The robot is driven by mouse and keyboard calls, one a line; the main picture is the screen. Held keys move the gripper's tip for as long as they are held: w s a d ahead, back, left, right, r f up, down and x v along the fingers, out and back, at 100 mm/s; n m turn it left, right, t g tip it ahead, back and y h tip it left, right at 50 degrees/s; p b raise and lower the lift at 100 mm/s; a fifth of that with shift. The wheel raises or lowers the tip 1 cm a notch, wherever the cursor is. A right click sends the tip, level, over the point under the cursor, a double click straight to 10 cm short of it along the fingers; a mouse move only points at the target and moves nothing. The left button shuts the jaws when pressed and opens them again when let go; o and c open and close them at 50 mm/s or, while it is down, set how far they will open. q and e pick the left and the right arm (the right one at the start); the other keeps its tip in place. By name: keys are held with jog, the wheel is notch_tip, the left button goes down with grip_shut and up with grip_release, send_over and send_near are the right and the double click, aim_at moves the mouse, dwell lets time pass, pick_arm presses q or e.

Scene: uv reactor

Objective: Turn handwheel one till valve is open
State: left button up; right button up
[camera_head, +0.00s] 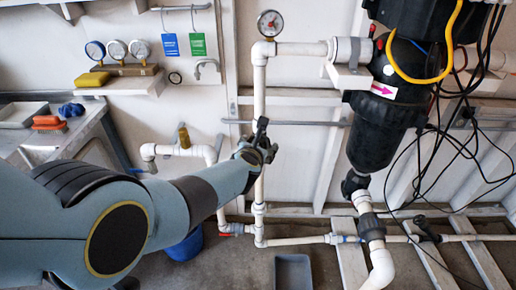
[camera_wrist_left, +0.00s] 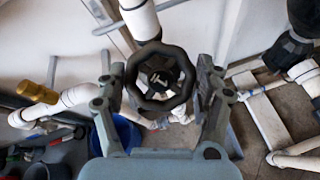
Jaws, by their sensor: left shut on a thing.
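The handwheel (camera_wrist_left: 160,77) is a black, lobed ring with a mark like a 1 on its hub. In the left wrist view it sits between the two fingers of my left gripper (camera_wrist_left: 161,88), which are shut on its rim from both sides. In the head view my left gripper (camera_head: 263,143) is at the vertical white pipe (camera_head: 259,95), and there the wheel is mostly hidden behind or merged with the dark fingers. Which way the valve stands cannot be told. My right gripper is in neither view.
A round gauge (camera_head: 270,23) tops the pipe. A black reactor housing (camera_head: 373,135) with loose cables (camera_head: 465,120) stands to the right. A blue bucket (camera_head: 185,246) and a grey tray (camera_head: 293,271) are on the floor. A bench (camera_head: 75,135) is at the left.

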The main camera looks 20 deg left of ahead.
pick_arm(q)
jog(key=n+y+b, duration=0.2)
jog(key=n, duration=0.4)
jog(key=shift+d, duration=0.1)
jog(key=shift+n+y+b, duration=0.3)
jog(key=o, duration=0.9)
jog(key=shift+c, duration=0.2)
